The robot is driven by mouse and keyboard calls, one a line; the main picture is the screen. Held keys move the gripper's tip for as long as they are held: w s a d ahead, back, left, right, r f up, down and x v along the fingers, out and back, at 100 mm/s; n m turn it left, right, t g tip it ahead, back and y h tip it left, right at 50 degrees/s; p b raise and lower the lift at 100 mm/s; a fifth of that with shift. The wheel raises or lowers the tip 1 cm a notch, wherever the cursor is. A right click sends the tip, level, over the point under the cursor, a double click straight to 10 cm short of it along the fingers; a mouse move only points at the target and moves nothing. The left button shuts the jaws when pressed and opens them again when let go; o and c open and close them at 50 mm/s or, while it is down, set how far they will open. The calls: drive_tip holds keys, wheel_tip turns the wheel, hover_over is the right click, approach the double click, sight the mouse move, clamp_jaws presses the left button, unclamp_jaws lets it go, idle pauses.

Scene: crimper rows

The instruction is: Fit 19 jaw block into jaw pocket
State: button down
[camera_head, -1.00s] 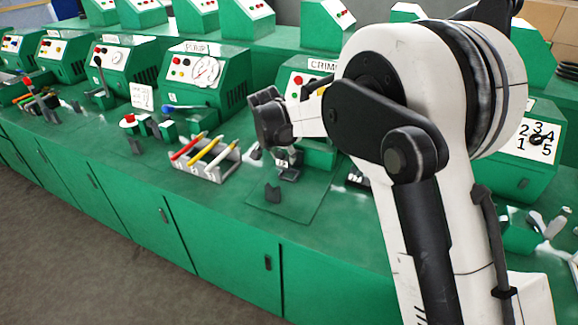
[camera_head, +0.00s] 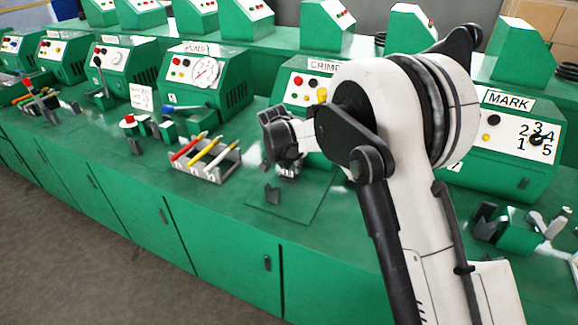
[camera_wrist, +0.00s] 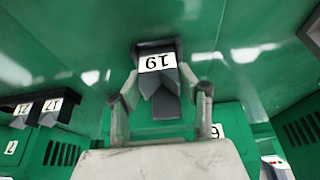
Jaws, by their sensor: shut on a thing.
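In the wrist view, my gripper (camera_wrist: 160,92) has one finger on each side of a dark grey block with a white label reading 19 (camera_wrist: 158,63). The jaws are shut on this block. A V-shaped grey part (camera_wrist: 166,100) shows beside the label, between the fingers. In the head view, my gripper (camera_head: 288,170) is low over the bench in front of the crimper (camera_head: 308,88), and the wrist largely hides the held block. I cannot tell where the jaw pocket is.
A grey rack with coloured pencil-like sticks (camera_head: 212,160) stands left of my gripper. In the wrist view, blocks labelled 21 (camera_wrist: 22,108) and 17 (camera_wrist: 52,106) sit to the left. The MARK machine (camera_head: 505,150) stands to the right.

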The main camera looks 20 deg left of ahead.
drive_tip(key=shift+f, duration=0.2)
drive_tip(key=c, duration=1.2)
unclamp_jaws()
drive_tip(key=shift+o, duration=0.2)
drive_tip(key=shift+r, duration=0.1)
drive_tip(key=v, duration=1.2)
drive_tip(key=shift+p, duration=0.3)
drive_tip(key=shift+r, duration=0.15)
